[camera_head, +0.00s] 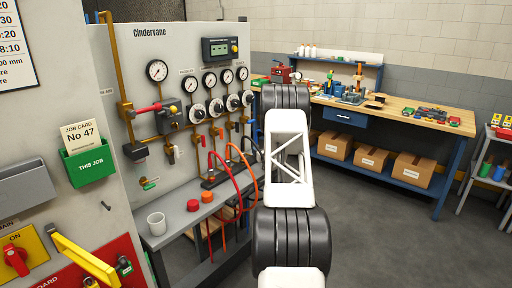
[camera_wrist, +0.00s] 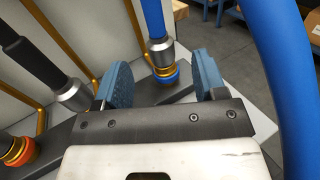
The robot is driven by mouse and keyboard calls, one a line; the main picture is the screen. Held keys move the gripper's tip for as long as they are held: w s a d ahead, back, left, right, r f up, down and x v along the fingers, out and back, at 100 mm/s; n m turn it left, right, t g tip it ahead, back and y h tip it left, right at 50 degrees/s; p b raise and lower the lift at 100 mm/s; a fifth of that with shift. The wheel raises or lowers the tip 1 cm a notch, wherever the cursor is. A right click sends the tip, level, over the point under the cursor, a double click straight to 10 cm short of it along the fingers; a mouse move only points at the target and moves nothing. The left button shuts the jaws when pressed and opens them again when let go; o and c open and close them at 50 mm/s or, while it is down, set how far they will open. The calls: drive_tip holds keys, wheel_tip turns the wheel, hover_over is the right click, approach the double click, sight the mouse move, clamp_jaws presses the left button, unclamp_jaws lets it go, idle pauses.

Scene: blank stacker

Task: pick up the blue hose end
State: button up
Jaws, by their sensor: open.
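The blue hose end shows in the wrist view as a grey metal collar (camera_wrist: 160,50) below a blue hose (camera_wrist: 154,18). It stands at a fitting with a blue ring (camera_wrist: 166,80) on a dark rail; I cannot tell how firmly they are joined. My gripper (camera_wrist: 160,70) is open, with one blue-padded finger on each side of the hose end in the picture. Contact is not visible, and depth is hard to judge. In the head view my arm hides the gripper and the blue hose end.
A black hose with a metal end (camera_wrist: 72,95) stands close to the left finger, with an orange-ringed fitting (camera_wrist: 18,150) at lower left. A thick blue hose loop (camera_wrist: 284,80) passes on the right. In the head view a red hose (camera_head: 222,166) arches near the panel (camera_head: 180,55).

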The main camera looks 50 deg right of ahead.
sight(257, 145)
drive_tip(key=shift+w, duration=0.1)
drive_tip(key=shift+x, duration=1.25)
drive_tip(key=shift+x, duration=2.55)
drive_tip(key=shift+r, duration=0.2)
drive_tip(key=c, duration=1.1)
drive_tip(key=shift+r, duration=0.15)
